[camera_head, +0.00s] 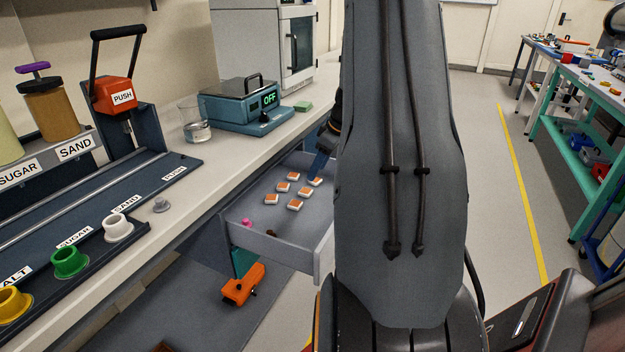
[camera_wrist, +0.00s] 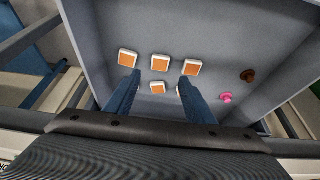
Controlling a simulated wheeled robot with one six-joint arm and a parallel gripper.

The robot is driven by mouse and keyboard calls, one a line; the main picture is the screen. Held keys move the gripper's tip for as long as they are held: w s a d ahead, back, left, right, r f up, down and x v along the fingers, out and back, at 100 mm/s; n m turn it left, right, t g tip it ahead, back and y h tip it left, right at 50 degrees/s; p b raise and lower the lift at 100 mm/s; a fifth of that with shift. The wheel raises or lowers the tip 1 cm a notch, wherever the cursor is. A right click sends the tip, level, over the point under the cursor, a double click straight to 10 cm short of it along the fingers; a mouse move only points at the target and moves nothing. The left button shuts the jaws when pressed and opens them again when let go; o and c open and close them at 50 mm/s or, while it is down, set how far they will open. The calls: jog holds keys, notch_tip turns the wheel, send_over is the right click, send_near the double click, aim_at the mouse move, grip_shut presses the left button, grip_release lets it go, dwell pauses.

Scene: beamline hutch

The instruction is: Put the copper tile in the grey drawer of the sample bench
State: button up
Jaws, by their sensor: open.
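The grey drawer (camera_head: 285,248) of the sample bench is pulled open. Several copper tiles with white edges lie flat on its floor, one of them a copper tile (camera_head: 295,204) near the front of the group. In the wrist view they also show, with one copper tile (camera_wrist: 157,88) appearing between the fingers and another partly hidden by the right finger. My gripper (camera_wrist: 160,77) is open over the drawer, its two blue fingers apart, and nothing is held between them. In the head view my arm hides most of the gripper and part of the drawer's right side.
A pink piece (camera_wrist: 226,97) and a brown piece (camera_wrist: 248,76) also lie in the drawer. On the benchtop (camera_head: 222,178) stand a beaker (camera_head: 194,124), a blue instrument reading OFF (camera_head: 240,108) and a press (camera_head: 115,95). An orange object (camera_head: 243,285) is below the drawer. Aisle floor is clear to the right.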

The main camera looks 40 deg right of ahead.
jog(key=s+a+r+m+g, duration=0.1)
jog(key=s+a+r+m, duration=0.2)
jog(key=a, duration=0.6)
jog(key=s+a+r+g, duration=0.1)
jog(key=s+a+r, duration=0.3)
jog(key=a, duration=0.5)
jog(key=s+a+m+g+h, duration=0.1)
jog(key=s+a+m, duration=0.3)
jog(key=s+a, duration=1)
jog(key=shift+s+r+g+h, duration=0.15)
jog(key=shift+s+g+h, duration=0.25)
jog(key=shift+s+g, duration=0.2)
jog(key=a+r+n+p, duration=0.2)
jog(key=a+r+p, duration=0.2)
jog(key=a+p, duration=0.2)
jog(key=shift+a+n+p, duration=0.3)
jog(key=shift+a+p, duration=0.05)
jog(key=shift+a, duration=0.35)
